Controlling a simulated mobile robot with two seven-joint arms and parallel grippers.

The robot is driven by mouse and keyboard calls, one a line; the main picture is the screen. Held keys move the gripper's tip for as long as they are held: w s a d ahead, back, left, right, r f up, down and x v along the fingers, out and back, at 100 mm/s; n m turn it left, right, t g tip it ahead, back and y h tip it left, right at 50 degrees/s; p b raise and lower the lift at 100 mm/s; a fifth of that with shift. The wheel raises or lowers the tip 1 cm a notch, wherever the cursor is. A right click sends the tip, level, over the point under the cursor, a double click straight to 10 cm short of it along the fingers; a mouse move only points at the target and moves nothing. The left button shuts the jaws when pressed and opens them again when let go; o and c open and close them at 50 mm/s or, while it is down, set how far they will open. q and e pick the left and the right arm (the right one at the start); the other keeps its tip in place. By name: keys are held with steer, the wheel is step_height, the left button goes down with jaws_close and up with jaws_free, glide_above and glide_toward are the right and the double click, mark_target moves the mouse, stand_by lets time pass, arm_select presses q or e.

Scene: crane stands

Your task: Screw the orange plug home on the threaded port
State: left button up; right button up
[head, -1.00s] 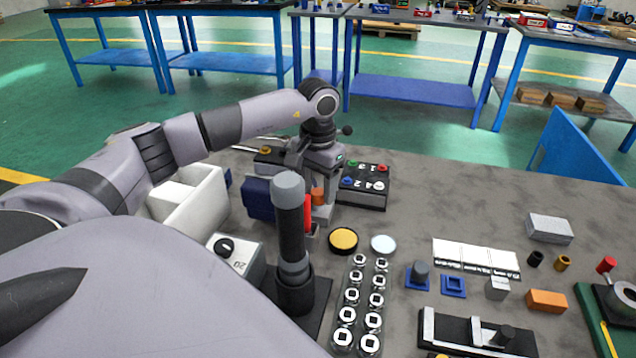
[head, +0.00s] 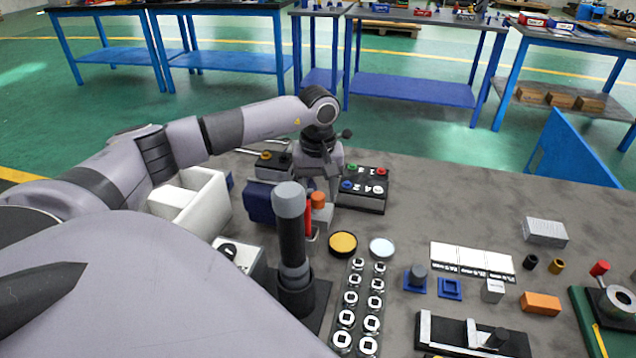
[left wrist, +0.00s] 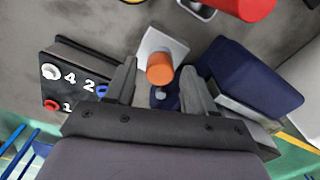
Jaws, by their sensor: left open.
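The orange plug (head: 318,199) stands upright on a light grey block (head: 322,215), behind the dark post. The plug also shows in the left wrist view (left wrist: 160,68), with the pale block (left wrist: 158,42) under it. The threads of the port are hidden, so I cannot tell how deep the plug sits. My left gripper (head: 322,186) is open at the plug, pointing down. In the left wrist view its two fingers (left wrist: 159,72) are spread, one to each side of the plug, with visible gaps. My right gripper is not in view.
A dark post with a grey cap (head: 289,200) and a red part (head: 308,216) stand close in front. A navy block (head: 259,202) is to the left. A numbered button box (head: 362,201) is to the right. Bare table lies further right.

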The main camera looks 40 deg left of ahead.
arm_select(q)
steer(key=n+p, duration=0.1)
steer(key=n, duration=0.3)
steer(key=n+p, duration=0.1)
steer(key=n, duration=0.2)
steer(key=shift+r+n, duration=0.1)
steer(key=shift+n, duration=0.2)
steer(key=shift+n+p, duration=0.3)
steer(key=shift+n, duration=0.9)
steer(key=n+p, duration=0.1)
steer(key=n, duration=0.1)
steer(key=shift+n, duration=1.5)
jaws_close()
steer(key=m, duration=0.2)
steer(key=shift+f+m+b, duration=0.2)
steer(key=shift+m+b, duration=0.1)
steer(key=shift+r+m, duration=0.1)
steer(key=shift+m, duration=1.3)
